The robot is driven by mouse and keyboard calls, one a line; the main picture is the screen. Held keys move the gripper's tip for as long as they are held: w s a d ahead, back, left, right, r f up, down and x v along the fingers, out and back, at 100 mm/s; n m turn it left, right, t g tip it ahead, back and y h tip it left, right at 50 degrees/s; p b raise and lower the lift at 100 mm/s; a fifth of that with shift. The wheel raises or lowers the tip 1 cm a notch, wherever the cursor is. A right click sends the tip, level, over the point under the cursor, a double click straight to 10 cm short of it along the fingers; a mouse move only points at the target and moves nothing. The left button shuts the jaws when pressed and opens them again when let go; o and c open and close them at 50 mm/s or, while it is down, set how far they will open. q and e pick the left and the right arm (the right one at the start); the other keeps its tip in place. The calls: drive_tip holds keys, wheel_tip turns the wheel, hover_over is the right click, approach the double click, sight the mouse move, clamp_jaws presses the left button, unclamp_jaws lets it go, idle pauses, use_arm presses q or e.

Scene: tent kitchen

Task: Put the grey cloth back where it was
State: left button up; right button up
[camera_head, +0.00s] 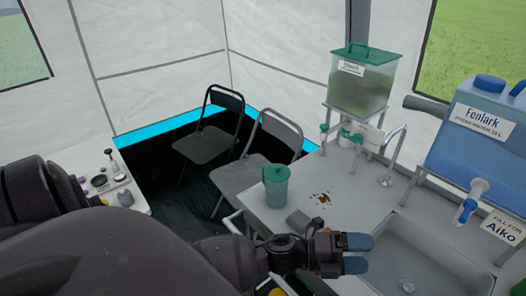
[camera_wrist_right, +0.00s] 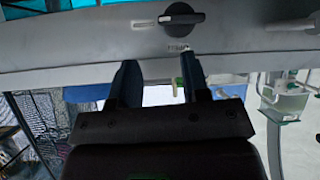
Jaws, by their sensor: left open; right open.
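A small dark grey folded piece (camera_head: 298,220), which looks like the grey cloth, lies on the counter (camera_head: 262,206) beside the green-lidded jug. My left gripper (camera_head: 358,253) is in front of it and to its right, over the counter's near edge by the sink. Its blue-tipped fingers are a little apart, with nothing seen between them. The left wrist hides the counter just below the cloth. My right gripper (camera_wrist_right: 160,78) shows only in the right wrist view, with its fingers apart and nothing seen held between them.
A green-lidded jug (camera_head: 277,186) stands left of brown crumbs (camera_head: 321,198). A green-lidded dispenser (camera_head: 361,80) and a blue water tank (camera_head: 484,135) stand behind, beside the sink (camera_head: 412,262). Folding chairs (camera_head: 208,142) stand at the back left. A side table (camera_head: 118,188) is at left.

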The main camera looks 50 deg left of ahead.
use_arm(q)
drive_tip(key=s+a+f+n+y, duration=0.2)
drive_tip(key=a+f+n+y, duration=0.2)
drive_tip(key=n, duration=0.3)
drive_tip(key=s+a+f+n+t+y, duration=0.1)
drive_tip(key=s+a+f+n+y, duration=0.2)
drive_tip(key=n, duration=0.5)
drive_tip(key=s+a+f+n+t+y, duration=0.1)
drive_tip(key=s+a+f+n+y, duration=0.1)
drive_tip(key=a+f+n+y, duration=0.3)
drive_tip(key=shift+s+a+f+n+y, duration=0.1)
drive_tip(key=shift+a+f+n+y, duration=0.15)
drive_tip(key=shift+n+y, duration=0.35)
drive_tip(key=shift+s+a+f+n+y, duration=0.1)
drive_tip(key=shift+a+n+y, duration=0.3)
drive_tip(key=shift+n, duration=0.4)
drive_tip(key=s+a+f+n+g+y, duration=0.1)
drive_tip(key=s+a+f+n+g, duration=0.1)
drive_tip(key=s+f+n, duration=0.2)
drive_tip(key=shift+s+a+f+g, duration=0.15)
drive_tip(key=shift+s+g, duration=0.15)
drive_tip(key=shift+s, duration=0.4)
use_arm(e)
drive_tip(key=shift+r, duration=0.1)
